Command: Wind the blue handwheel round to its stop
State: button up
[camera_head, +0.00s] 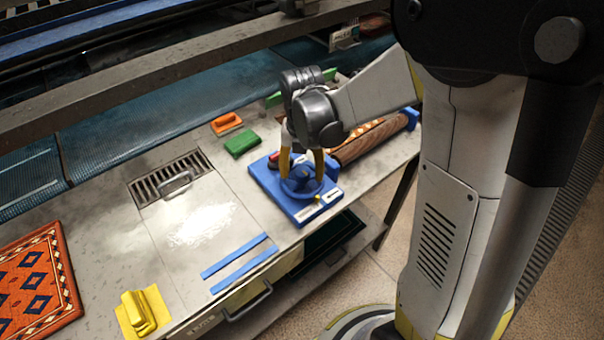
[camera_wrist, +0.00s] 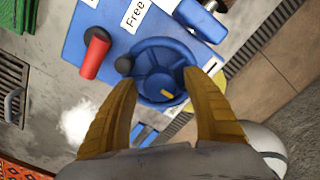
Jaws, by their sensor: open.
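The blue handwheel (camera_wrist: 160,57) lies flat on a blue base plate (camera_wrist: 82,32), with a dark knob (camera_wrist: 124,65) at its left rim and a yellow mark near its lower rim in the wrist view. In the head view the handwheel (camera_head: 301,187) sits near the table's front edge. My gripper (camera_wrist: 160,80) is open, with its yellow fingers on opposite sides of the wheel. In the head view my gripper (camera_head: 302,178) points down over it. I cannot tell whether the fingers touch the rim. Fingers partly hide the wheel.
A red handle (camera_wrist: 93,57) stands on the base plate beside the wheel. A green block (camera_head: 242,143) and an orange brush (camera_head: 227,122) lie behind. A rolled rug (camera_head: 365,138) is at right. A yellow tool (camera_head: 136,312) and patterned rug (camera_head: 35,283) are at left.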

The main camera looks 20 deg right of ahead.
jog(key=c, duration=1.2)
